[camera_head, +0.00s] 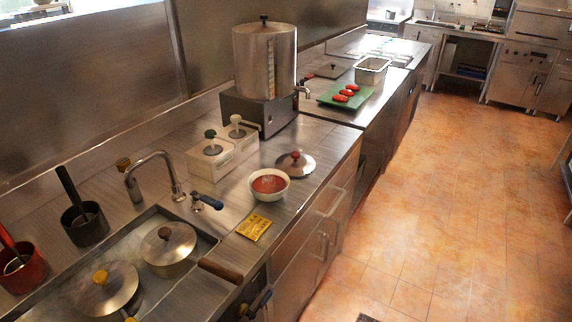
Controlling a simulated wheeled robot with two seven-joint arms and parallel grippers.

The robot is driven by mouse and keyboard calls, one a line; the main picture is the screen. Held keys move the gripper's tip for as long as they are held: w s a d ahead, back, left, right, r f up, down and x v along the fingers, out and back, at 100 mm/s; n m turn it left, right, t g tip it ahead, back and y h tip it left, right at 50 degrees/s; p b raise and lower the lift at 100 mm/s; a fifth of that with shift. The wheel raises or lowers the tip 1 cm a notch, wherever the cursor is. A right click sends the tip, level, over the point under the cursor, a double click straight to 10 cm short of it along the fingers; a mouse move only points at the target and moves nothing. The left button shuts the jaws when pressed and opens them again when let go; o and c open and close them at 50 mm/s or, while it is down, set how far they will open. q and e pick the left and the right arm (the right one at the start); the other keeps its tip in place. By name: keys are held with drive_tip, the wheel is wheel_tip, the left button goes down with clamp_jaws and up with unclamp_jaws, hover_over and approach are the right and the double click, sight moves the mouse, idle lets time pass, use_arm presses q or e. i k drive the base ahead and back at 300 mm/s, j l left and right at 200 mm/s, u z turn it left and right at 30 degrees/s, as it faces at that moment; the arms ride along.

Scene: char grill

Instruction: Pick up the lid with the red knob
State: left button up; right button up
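The lid with the red knob (301,168) lies flat on the steel counter, knob up, near the counter's front edge. It is a round, shiny metal lid, just behind and to the right of a white bowl of red sauce (269,185). Nothing covers it. Neither of my grippers is in view.
A yellow card (254,227) lies in front of the bowl. A white pump dispenser box (222,163) stands left of the lid, and a large metal urn (265,62) behind it. Other lids with yellow (106,290) and brown (169,244) knobs are at lower left. The right-hand floor is clear.

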sight(295, 163)
drive_tip(key=l+u, duration=0.1)
drive_tip(key=u, duration=0.35)
drive_tip(key=l+u, duration=0.1)
drive_tip(key=u, duration=0.3)
drive_tip(key=l+u, duration=0.15)
drive_tip(key=u, duration=0.3)
drive_tip(key=l+u, duration=0.2)
drive_tip(key=l, duration=0.2)
drive_tip(key=k+l+u, duration=0.2)
drive_tip(key=l, duration=0.15)
drive_tip(key=l+u, duration=0.2)
drive_tip(key=l, duration=0.2)
drive_tip(key=k+l+u, duration=0.2)
drive_tip(key=l, duration=0.15)
drive_tip(key=l+u, duration=0.25)
drive_tip(key=k+l, duration=0.15)
drive_tip(key=l, duration=0.2)
drive_tip(key=k+l, duration=0.15)
drive_tip(key=l, duration=0.15)
drive_tip(key=k+l, duration=0.15)
drive_tip(key=l, duration=0.2)
drive_tip(key=k+l, duration=0.15)
drive_tip(key=l, duration=0.15)
